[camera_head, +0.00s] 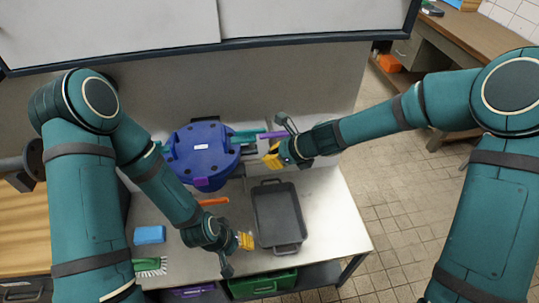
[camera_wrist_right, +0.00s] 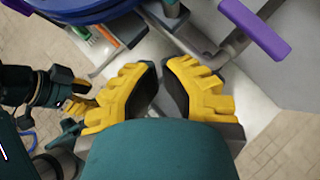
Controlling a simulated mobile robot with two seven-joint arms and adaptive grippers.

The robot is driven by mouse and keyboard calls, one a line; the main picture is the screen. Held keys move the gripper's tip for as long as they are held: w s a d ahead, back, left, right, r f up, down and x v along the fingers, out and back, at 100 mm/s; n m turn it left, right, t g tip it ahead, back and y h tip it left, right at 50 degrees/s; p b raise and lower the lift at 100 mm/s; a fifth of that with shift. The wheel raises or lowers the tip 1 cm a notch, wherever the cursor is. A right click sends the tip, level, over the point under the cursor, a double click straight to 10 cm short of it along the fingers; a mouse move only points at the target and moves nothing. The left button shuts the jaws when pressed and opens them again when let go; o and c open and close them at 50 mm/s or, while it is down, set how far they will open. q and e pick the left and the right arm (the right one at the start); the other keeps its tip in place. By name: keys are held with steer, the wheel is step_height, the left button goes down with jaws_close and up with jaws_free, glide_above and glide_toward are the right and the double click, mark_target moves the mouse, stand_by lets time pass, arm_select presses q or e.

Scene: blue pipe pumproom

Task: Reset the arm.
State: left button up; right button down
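My right gripper (camera_head: 272,157) is at the right of the blue round device, below the purple-tipped handle (camera_head: 274,135). In the right wrist view its yellow fingers (camera_wrist_right: 160,68) have a narrow gap between them and nothing in it. The purple handle end (camera_wrist_right: 256,28) is above right of the fingers, apart from them. My left gripper (camera_head: 246,241) is low over the table, left of the dark tray's lower end. It looks empty, but its finger gap is too small to make out. It also shows at the left of the wrist view (camera_wrist_right: 78,100).
The blue round device (camera_head: 203,155) stands at the table's back. A dark grey tray (camera_head: 258,215) lies mid-table. A blue sponge (camera_head: 149,235), a green brush (camera_head: 150,266) and an orange item (camera_head: 213,202) lie left. A green crate (camera_head: 263,285) is below. The table's right side is clear.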

steer(key=s+r, duration=0.1)
steer(key=r, duration=0.1)
steer(key=s, duration=0.1)
steer(key=shift+s+d+r, duration=0.25)
steer(key=shift+s+r, duration=0.1)
steer(key=shift+r, duration=0.05)
steer(key=s+d+f+n+h, duration=0.1)
steer(key=s+d+f+n, duration=0.2)
steer(key=s+f+n, duration=0.2)
steer(key=s+d+f+n+g+h+b, duration=0.1)
steer(key=s+d+f+n, duration=0.3)
steer(key=f+n, duration=0.5)
steer(key=s+d+f+n+g+h, duration=0.1)
steer(key=s+d+f+n+h, duration=0.1)
steer(key=s+f+n, duration=0.5)
steer(key=shift+d+f+n+b, duration=0.3)
steer(key=shift+d+f+b, duration=0.1)
steer(key=shift+d+f, duration=0.4)
